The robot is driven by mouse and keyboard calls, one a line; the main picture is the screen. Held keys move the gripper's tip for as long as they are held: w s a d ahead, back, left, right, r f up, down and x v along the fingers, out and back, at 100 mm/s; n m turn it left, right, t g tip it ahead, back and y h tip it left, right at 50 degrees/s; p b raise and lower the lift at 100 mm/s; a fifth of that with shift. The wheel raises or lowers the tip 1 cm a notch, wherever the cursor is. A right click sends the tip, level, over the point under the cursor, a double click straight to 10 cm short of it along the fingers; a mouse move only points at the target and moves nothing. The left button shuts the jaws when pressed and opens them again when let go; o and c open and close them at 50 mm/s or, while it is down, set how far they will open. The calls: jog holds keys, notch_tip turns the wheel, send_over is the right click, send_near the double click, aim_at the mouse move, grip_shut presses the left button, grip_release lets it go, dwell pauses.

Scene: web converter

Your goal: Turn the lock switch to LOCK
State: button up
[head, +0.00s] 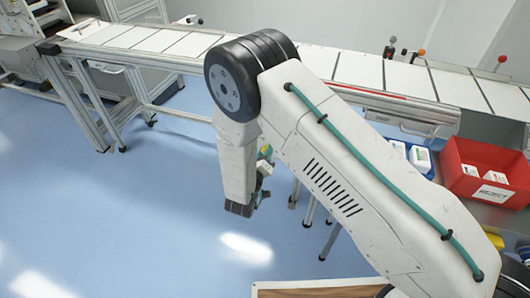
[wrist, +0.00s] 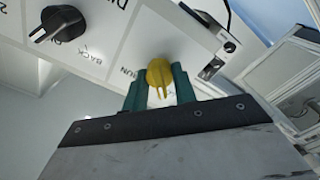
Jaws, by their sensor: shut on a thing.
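A yellow switch knob (wrist: 160,76) stands on a white panel (wrist: 150,35) in the wrist view. My gripper (wrist: 159,88) has its two dark green fingers on either side of the knob and is shut on it. A partly covered label ending in "UN" is printed left of the knob, with "BACK" further left. No LOCK label can be read, and the fingers hide part of the panel around the knob. In the head view my arm reaches down at the middle, and the knob cannot be made out there.
A black pointer knob (wrist: 60,23) sits on the panel's upper left. A small latch-like metal part (wrist: 212,68) is right of my fingers. In the head view, a conveyor (head: 150,40) runs behind my arm, and a red reject bin (head: 485,170) stands at right. Blue floor is open at left.

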dwell(0.4)
jog(key=o, duration=1)
jog(key=v, duration=0.7)
jog(key=shift+s+a, duration=0.1)
jog(key=shift+s, duration=0.3)
